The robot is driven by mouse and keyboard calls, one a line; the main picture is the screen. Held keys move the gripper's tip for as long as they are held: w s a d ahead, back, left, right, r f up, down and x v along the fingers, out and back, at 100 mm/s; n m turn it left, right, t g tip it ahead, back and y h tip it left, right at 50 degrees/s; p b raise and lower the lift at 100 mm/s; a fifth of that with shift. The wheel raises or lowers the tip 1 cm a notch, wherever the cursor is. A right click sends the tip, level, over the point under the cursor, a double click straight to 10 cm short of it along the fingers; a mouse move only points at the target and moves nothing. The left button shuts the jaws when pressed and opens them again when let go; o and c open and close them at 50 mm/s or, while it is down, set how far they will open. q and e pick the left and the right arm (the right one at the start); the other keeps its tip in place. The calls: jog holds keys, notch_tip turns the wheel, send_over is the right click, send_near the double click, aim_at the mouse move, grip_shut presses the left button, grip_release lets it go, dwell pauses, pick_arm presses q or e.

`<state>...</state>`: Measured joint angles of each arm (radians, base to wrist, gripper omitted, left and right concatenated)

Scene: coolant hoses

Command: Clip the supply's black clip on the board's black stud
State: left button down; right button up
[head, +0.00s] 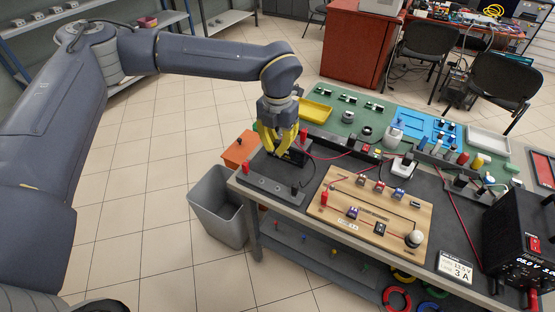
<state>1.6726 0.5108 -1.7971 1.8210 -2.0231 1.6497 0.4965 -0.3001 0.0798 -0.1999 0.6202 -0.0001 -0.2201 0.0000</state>
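My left gripper (277,153) points down over the left end of the workbench, its yellow fingers drawn close at the tips. A small dark piece, perhaps the black clip (296,156), shows right beside the fingertips; whether it is gripped is too small to tell. The wooden board (387,233) lies on the bench to the right of the gripper, with small parts and a red post (324,198) at its left edge. I cannot make out its black stud for certain. The black power supply (508,237) stands at the bench's right end. My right gripper is out of view.
A grey strip (270,185) with a red and a black post lies at the bench's left front. A red upright piece (304,136) and a red lead stand behind the gripper. A yellow tray (316,110) and a blue tray (412,123) sit farther back. A bin (215,207) stands on the floor.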

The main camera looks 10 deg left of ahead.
pick_arm(q)
jog(key=shift+r, duration=3.6)
jog(key=shift+d+f, duration=0.1)
send_near(333, 186)
jog(key=shift+f, duration=2.65)
jog(key=shift+f, duration=0.85)
